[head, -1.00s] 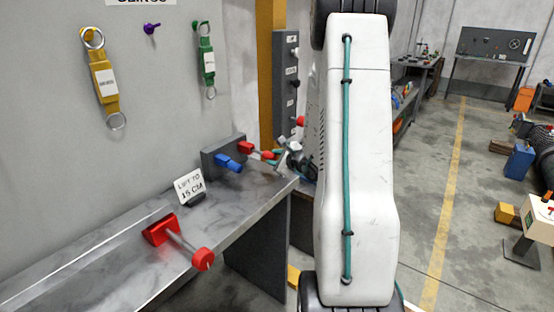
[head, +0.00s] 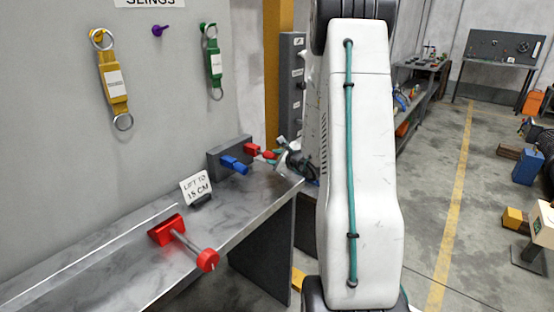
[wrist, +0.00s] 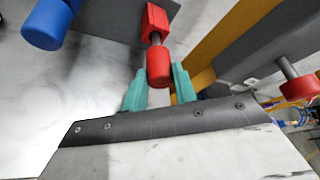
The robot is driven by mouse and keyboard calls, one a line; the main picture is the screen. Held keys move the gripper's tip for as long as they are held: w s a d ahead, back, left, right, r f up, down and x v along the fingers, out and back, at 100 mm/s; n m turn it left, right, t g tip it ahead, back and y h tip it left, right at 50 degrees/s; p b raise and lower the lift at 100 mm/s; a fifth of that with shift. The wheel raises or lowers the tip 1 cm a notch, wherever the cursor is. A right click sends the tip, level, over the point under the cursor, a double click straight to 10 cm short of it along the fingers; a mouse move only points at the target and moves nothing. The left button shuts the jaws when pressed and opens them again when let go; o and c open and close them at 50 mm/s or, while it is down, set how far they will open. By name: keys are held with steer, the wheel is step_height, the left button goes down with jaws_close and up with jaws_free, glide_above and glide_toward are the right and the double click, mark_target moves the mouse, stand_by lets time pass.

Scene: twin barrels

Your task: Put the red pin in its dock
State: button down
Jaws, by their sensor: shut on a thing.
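A dark grey block (head: 222,160) stands at the far end of the bench against the panel. A blue barrel (head: 233,165) and a red socket (head: 252,148) stick out of it. A red pin (wrist: 158,68) with a cylindrical red head lines up with the red socket in the wrist view (wrist: 155,20); a short dark shaft shows between them. My gripper (wrist: 159,72) has its teal fingers on both sides of the pin's head, shut on it. In the head view my gripper (head: 279,150) is small, partly hidden by my arm. How deep the shaft sits cannot be seen.
A second red holder (head: 167,229) with a rod and red knob (head: 207,260) sits nearer on the bench (head: 110,270). A "lift to 15 cm" card (head: 196,188) stands between. A dark post (head: 291,90) with another red knob (wrist: 300,86) is close beyond the bench end.

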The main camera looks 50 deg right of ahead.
steer(key=shift+w+a, duration=0.15)
steer(key=shift+w, duration=1.3)
steer(key=c, duration=1)
jaws_free()
steer(key=shift+c, duration=0.2)
steer(key=v, duration=0.7)
steer(key=shift+s, duration=0.4)
steer(key=shift+r, duration=0.1)
